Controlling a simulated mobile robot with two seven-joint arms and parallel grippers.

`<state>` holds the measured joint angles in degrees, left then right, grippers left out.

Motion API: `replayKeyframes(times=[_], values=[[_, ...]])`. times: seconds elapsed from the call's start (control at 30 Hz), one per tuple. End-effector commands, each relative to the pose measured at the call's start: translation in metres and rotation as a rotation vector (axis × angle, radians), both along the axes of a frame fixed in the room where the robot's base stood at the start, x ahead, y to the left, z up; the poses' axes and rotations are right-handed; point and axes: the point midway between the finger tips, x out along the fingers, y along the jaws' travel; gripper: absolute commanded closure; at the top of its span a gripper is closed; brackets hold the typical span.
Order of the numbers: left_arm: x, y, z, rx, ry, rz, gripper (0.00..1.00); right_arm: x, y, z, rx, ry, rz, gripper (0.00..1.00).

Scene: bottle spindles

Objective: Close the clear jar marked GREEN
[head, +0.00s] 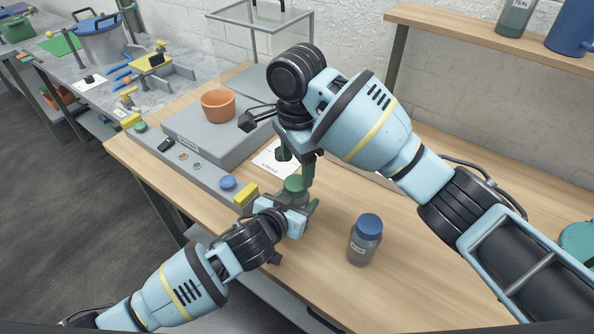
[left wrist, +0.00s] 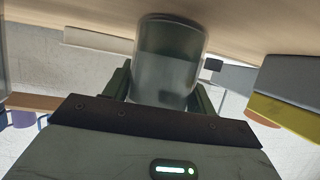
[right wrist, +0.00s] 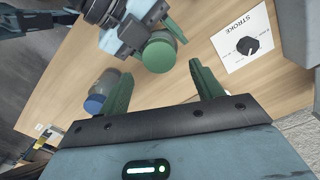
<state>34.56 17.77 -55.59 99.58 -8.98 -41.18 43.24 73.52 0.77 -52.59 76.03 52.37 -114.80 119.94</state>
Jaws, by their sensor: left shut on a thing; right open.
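The clear jar (left wrist: 168,62) stands between the fingers of my left gripper (left wrist: 162,95), which is shut on its body. A green lid (head: 296,184) sits on top of this jar; the lid also shows in the right wrist view (right wrist: 159,53). I cannot tell how tightly it is seated, and no writing on the jar is readable. My right gripper (head: 297,165) is just above the lid, pointing down. In the right wrist view its two fingers (right wrist: 162,88) are wide apart with nothing between them, and the lid is beyond their tips.
A blue-lidded jar (head: 364,247) stands on the wooden table to the right. A yellow block (head: 246,194) and a blue disc (head: 228,182) are left of my grippers. A grey box with an orange pot (head: 218,104) is behind. The table's front right is clear.

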Motion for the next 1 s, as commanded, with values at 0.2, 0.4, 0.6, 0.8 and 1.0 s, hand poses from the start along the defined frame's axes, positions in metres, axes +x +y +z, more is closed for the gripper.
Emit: replayKeyframes(times=[0.2, 0.4, 0.6, 0.8, 1.0], values=[[-0.0001, 0.0002, -0.0007, 0.0, 0.001, 0.0, 1.0, -0.0004, -0.0004, 0.0046, -0.001, 0.002, 0.0, 0.34], [-0.0001, 0.0002, -0.0007, 0.0, 0.001, 0.0, 1.0, -0.0003, -0.0004, 0.0045, -0.001, 0.002, 0.012, 0.35], [-0.0001, 0.0002, -0.0007, 0.0, 0.001, 0.0, 1.0, 0.0001, 0.0004, 0.0061, -0.001, -0.002, 0.174, 0.35], [-0.0001, 0.0002, -0.0007, 0.0, 0.001, 0.0, 1.0, 0.0004, 0.0016, 0.0095, -0.003, -0.007, 0.499, 0.35], [-0.0001, 0.0002, -0.0008, 0.0, 0.001, 0.0, 1.0, 0.0004, 0.0031, 0.0124, -0.004, -0.01, 0.835, 0.35]])
